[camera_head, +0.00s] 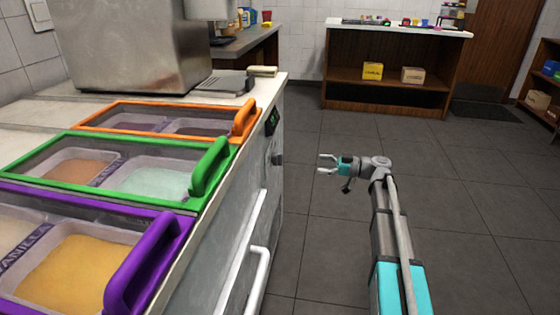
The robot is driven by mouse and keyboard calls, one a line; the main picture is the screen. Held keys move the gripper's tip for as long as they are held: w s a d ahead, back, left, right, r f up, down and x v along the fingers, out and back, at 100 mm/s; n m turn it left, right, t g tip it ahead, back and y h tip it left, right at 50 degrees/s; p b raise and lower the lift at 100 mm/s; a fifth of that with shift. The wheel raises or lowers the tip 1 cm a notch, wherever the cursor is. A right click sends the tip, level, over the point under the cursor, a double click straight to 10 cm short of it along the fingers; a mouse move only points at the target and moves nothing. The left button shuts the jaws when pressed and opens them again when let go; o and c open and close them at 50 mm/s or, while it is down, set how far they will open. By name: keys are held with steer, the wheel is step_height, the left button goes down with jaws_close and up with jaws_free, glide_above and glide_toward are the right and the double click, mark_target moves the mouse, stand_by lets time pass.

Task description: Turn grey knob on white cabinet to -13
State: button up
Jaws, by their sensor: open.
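The white cabinet (226,232) stands at the left, its front facing my arm. A small dark grey knob (278,159) sticks out of its front near the far end. Above it is a small dark display (271,121) with green marks, too small to read. My gripper (320,164) is open and empty, its fingers pointing left toward the knob. It appears at about the knob's height in the picture, with a visible gap between them. The knob's angle cannot be read.
White bar handles (258,275) stick out from the cabinet front. Purple (150,262), green (209,170) and orange (245,117) lid handles stand along the cabinet's top edge. The floor (330,240) around my gripper is clear. A wooden counter (393,65) stands far back.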

mark_target(280, 165)
steer(key=shift+w+a, duration=0.45)
steer(key=shift+a, duration=1.75)
steer(key=shift+w+a, duration=0.45)
steer(key=shift+a, duration=1.8)
steer(key=shift+w+a, duration=0.45)
steer(key=shift+a, duration=1.75)
steer(key=c, duration=1.2)
steer(key=shift+o, duration=0.2)
steer(key=shift+m, duration=0.3)
steer(key=m, duration=0.5)
steer(key=shift+m, duration=0.4)
steer(key=m, duration=0.5)
steer(key=shift+m, duration=0.3)
